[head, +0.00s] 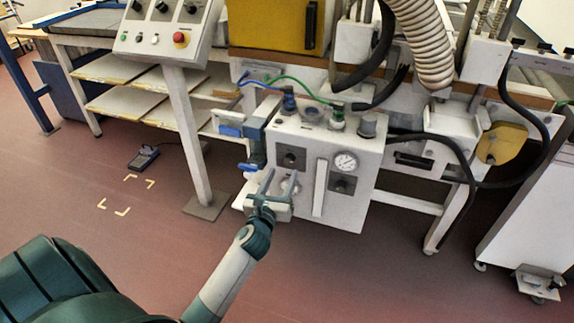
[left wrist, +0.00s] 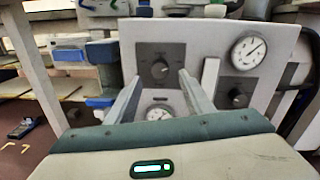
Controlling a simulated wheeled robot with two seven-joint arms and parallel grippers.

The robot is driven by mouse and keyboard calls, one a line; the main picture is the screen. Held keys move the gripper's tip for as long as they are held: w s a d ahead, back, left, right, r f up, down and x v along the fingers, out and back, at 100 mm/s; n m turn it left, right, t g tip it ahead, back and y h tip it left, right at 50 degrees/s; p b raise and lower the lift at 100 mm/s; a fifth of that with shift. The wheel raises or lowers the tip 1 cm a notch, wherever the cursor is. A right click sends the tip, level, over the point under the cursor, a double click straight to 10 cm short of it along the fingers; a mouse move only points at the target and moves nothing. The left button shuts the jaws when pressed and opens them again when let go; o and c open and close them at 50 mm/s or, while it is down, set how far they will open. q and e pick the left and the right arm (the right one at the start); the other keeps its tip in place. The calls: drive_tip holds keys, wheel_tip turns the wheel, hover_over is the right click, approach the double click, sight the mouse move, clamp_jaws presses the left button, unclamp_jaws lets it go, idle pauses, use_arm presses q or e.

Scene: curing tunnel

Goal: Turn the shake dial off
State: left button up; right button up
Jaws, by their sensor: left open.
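A white control box (head: 318,205) carries two black dials on dark square plates. The upper left dial (head: 291,157) also shows in the left wrist view (left wrist: 160,68). The lower right dial (head: 342,184) also shows there (left wrist: 237,96). No readable label tells which one is the shake dial. My left gripper (head: 283,174) is open and empty in front of the box's left part. In the left wrist view its fingers (left wrist: 160,76) point at the panel, one on each side of the upper left dial's lower part. Contact cannot be told. My right gripper is not in view.
A round gauge (head: 345,162) sits above the lower right dial. Hoses (head: 300,88) and blue brackets (head: 240,130) crowd the box's top and left. A panel (head: 165,30) with a red button stands left.

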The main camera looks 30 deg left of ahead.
sight(288, 162)
use_arm(q)
drive_tip(key=shift+x, duration=3)
drive_tip(key=shift+c, duration=0.5)
drive_tip(key=c, duration=0.9)
